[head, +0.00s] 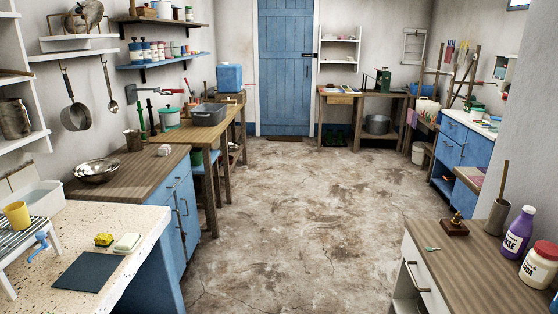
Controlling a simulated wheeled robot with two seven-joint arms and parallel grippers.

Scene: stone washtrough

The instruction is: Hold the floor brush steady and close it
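I cannot pick out a floor brush for certain in the head view. Several long wooden poles (450,78) lean at the back right wall, but their lower ends are too small to tell what they are. A small brown wooden block with a brass-coloured piece on top (455,226) sits on the right counter. Neither of my grippers is in view.
The middle of the stone floor (300,210) is clear up to the blue door (286,70). A speckled worktop (135,222) is at the left front. A wooden-topped counter (480,262) with a purple bottle (518,232) and a white jar (540,264) stands at right.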

